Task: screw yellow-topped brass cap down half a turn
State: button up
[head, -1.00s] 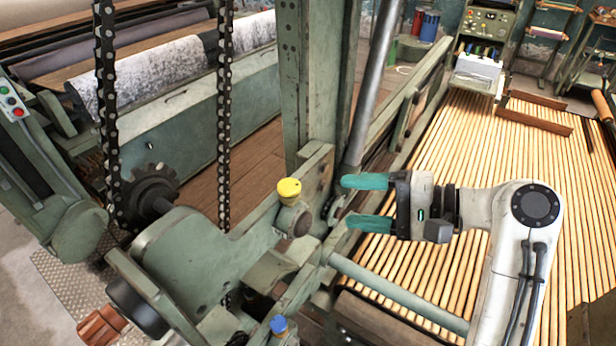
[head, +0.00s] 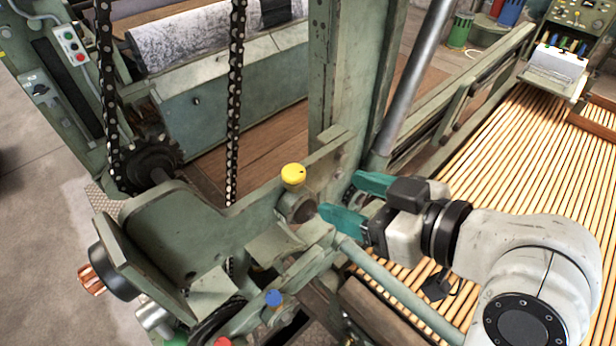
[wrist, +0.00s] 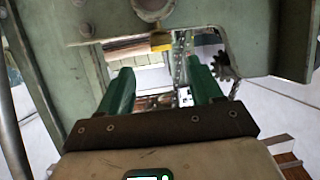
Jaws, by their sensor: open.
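The yellow-topped brass cap (head: 293,174) sits on a round fitting on the green machine frame in the head view. In the wrist view its yellow edge (wrist: 160,42) shows at the top middle, partly hidden by the frame and a round fitting. My gripper (head: 345,200) is open and empty, to the right of and a little below the cap, with its teal fingers pointing left toward it. The fingers are apart from the cap. In the wrist view the two green fingers (wrist: 158,90) stand wide apart with nothing between them.
A blue-topped cap (head: 273,298) and a red one (head: 222,342) sit lower on the machine. A green upright (head: 338,80) and a grey slanted tube (head: 414,75) stand behind my gripper. A chain (head: 235,100) hangs left. The slatted apron (head: 500,160) spreads right.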

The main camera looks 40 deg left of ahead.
aim_at(302, 182)
jog(key=p+x, duration=0.1)
jog(key=x, duration=0.8)
jog(key=shift+a, duration=0.1)
jog(key=c, duration=1.1)
